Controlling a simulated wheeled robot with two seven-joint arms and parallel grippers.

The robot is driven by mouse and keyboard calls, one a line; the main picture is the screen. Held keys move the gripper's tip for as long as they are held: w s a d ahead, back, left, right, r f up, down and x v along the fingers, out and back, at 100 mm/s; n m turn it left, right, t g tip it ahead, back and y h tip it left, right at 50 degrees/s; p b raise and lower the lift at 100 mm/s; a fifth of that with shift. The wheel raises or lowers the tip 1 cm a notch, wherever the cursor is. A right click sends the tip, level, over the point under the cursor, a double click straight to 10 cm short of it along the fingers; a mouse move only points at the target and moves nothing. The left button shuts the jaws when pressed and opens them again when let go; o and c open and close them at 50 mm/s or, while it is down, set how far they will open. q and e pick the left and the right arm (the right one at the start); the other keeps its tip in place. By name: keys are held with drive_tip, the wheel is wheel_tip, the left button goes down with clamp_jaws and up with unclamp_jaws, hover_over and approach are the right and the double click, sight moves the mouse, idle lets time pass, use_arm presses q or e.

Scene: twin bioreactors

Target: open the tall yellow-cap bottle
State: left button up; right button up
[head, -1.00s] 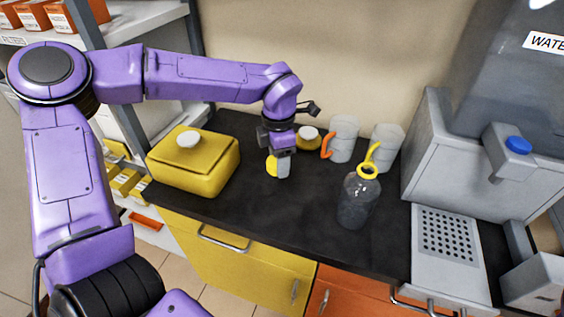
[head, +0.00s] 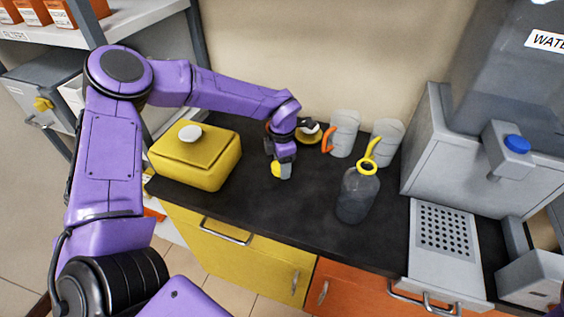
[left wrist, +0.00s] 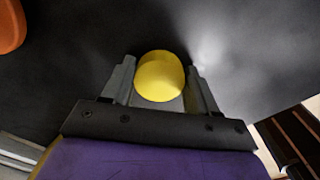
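A tall, clear greyish bottle (head: 357,196) stands upright on the dark counter. No bottle body shows under this cap. My right gripper is out of view.
A yellow box with a white knob (head: 195,158) stands left of my gripper. The grey water dispenser (head: 440,150) is at right. The front counter is clear.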

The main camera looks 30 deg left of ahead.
use_arm(q)
drive_tip(key=shift+o, duration=1.1)
wheel_tip(320, 180, up, 12)
drive_tip(key=shift+r+b, duration=0.2)
drive_tip(key=shift+b, duration=0.25)
